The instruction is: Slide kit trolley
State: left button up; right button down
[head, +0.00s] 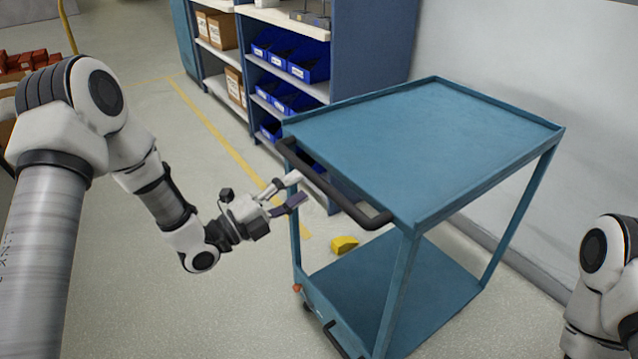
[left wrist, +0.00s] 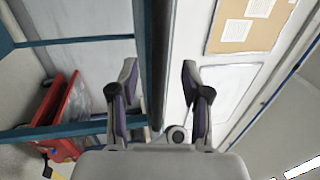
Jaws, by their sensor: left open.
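The kit trolley (head: 440,130) is a blue two-shelf cart with a flat, empty top and an empty lower shelf (head: 430,290). A black handle (head: 335,190) runs along its near left edge. My left gripper (head: 299,188) is open and close beside this handle, at the trolley's left side. In the left wrist view the dark handle bar (left wrist: 159,60) runs lengthwise between the two spread fingers of my left gripper (left wrist: 160,85). Neither finger visibly presses on it. My right arm shows at the right edge of the head view, but its gripper is out of view.
A blue shelf unit (head: 372,45) with blue bins (head: 300,60) and cartons (head: 222,30) stands behind the trolley. A small yellow block (head: 344,244) shows by the trolley's lower shelf. A grey wall (head: 570,60) is at right. Floor at left is clear, with a yellow line (head: 215,130).

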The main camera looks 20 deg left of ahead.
aim_at(316, 177)
pick_arm(q)
jog(key=x, duration=0.5)
jog(key=shift+w+d, duration=0.2)
grip_shut()
pick_arm(e)
jog(key=shift+f, duration=0.2)
